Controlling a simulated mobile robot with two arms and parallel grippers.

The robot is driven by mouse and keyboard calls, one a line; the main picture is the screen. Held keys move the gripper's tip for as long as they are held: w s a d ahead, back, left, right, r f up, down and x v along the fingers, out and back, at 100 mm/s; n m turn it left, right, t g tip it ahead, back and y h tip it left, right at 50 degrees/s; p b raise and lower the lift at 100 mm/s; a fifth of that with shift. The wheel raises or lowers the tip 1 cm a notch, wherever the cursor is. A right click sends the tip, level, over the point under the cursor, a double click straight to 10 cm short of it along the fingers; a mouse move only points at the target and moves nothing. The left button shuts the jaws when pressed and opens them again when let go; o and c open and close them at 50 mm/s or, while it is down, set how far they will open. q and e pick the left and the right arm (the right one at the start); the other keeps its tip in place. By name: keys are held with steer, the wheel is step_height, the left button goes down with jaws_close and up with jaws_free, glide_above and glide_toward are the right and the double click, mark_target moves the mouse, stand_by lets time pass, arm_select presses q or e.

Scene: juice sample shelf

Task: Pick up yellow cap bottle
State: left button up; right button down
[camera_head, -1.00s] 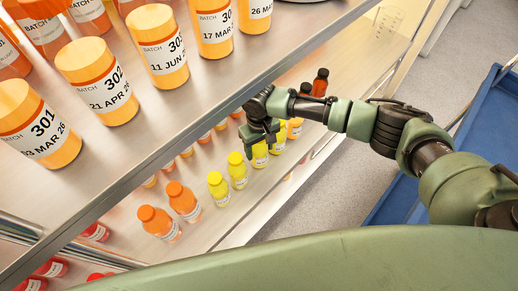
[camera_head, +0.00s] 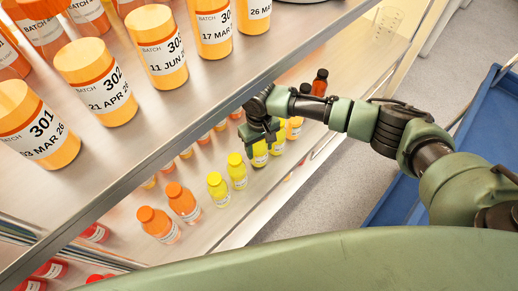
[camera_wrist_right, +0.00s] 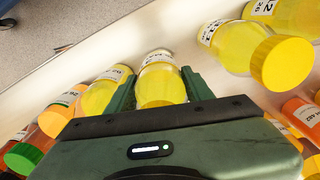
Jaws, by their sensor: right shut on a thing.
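Several yellow cap bottles stand in a row on the lower shelf in the head view, among them a front one (camera_head: 218,188) and one just behind it (camera_head: 238,171). My right gripper (camera_head: 262,139) reaches down over this row from the right. It is shut on a yellow bottle (camera_head: 260,154). In the wrist view this held bottle (camera_wrist_right: 161,82) stands between the two fingers, with its white label at the top. Its cap is hidden by the gripper body. I cannot tell whether it is clear of the shelf. My left gripper is not in view.
Yellow bottles stand close on both sides of the gripper in the wrist view, one at left (camera_wrist_right: 102,92) and one at right (camera_wrist_right: 232,45). Orange-capped bottles (camera_head: 184,202) stand in front. The upper shelf (camera_head: 200,90) with large labelled jars overhangs the row. A blue cart (camera_head: 470,130) is at right.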

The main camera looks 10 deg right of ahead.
steer(key=shift+s+d+r, duration=0.15)
steer(key=shift+s+r, duration=0.05)
steer(key=shift+r, duration=0.35)
steer(key=shift+s+d+r, duration=0.1)
steer(key=shift+s+r, duration=0.05)
steer(key=shift+r, duration=0.35)
steer(key=s+d+r+p, duration=0.2)
steer(key=s+d, duration=0.2)
steer(key=s, duration=0.3)
steer(key=s+d+r+p, duration=0.2)
steer(key=s+d+p, duration=0.1)
steer(key=s+d, duration=0.2)
steer(key=shift+s+d, duration=0.25)
steer(key=shift+s, duration=0.9)
steer(key=shift+r, duration=0.1)
step_height(320, 180, up, 22)
steer(key=w+a+m, duration=0.1)
steer(key=m, duration=0.2)
steer(key=shift+a+f+m, duration=0.25)
steer(key=shift+a+m, duration=0.05)
